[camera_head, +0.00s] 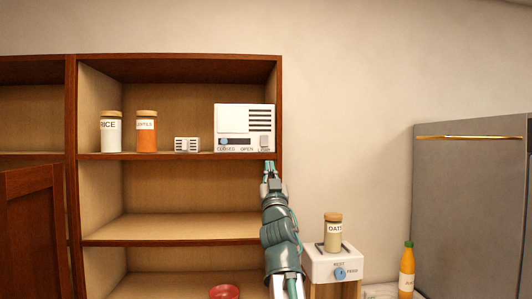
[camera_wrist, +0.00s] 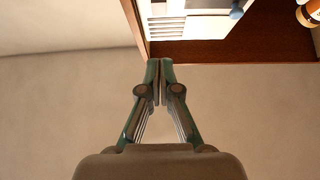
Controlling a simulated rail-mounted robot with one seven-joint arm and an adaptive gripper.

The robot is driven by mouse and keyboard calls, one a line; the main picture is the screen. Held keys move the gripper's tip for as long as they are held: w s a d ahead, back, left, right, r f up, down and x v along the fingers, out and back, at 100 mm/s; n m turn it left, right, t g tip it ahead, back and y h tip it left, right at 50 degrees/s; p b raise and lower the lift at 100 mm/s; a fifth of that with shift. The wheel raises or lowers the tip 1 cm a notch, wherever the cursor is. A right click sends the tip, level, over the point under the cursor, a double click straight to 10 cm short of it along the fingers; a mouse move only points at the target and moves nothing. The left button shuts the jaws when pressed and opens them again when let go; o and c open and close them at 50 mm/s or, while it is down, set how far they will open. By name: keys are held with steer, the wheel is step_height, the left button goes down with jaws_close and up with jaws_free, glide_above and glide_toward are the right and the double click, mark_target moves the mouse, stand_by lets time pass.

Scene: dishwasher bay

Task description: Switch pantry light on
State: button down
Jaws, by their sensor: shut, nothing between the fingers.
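A white box (camera_head: 231,121) with dark vent slots stands at the right end of the upper shelf. On its lower front are a slider with a blue knob (camera_head: 224,141), marked CLOSED and OPEN, and a small pale switch-like part (camera_head: 265,142) at the right corner, its label too small to read. My gripper (camera_head: 270,164) is shut and empty, just below that corner, by the shelf's right edge. In the wrist view my gripper (camera_wrist: 160,62) points at the cabinet's corner, with the box (camera_wrist: 186,27) and blue knob (camera_wrist: 237,12) beyond; the small part is not clearly visible there.
The shelf also holds a RICE jar (camera_head: 111,134), an orange jar (camera_head: 147,135) and a small white slotted block (camera_head: 187,144). A red bowl (camera_head: 224,292) is below. An oats jar (camera_head: 333,234) stands on a white dial unit (camera_head: 321,265). The wall right of the cabinet is bare.

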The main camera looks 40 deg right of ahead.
mark_target(264, 142)
steer(key=shift+w+d+r, duration=0.1)
steer(key=b+x, duration=0.1)
steer(key=x, duration=0.3)
steer(key=w+f+b+x, duration=0.1)
steer(key=x, duration=0.3)
steer(key=d+f+b+x, duration=0.1)
steer(key=x, duration=0.3)
steer(key=shift+w+f, duration=0.1)
steer(key=shift+w, duration=0.05)
steer(key=shift+w+d, duration=0.15)
steer(key=shift+w, duration=0.15)
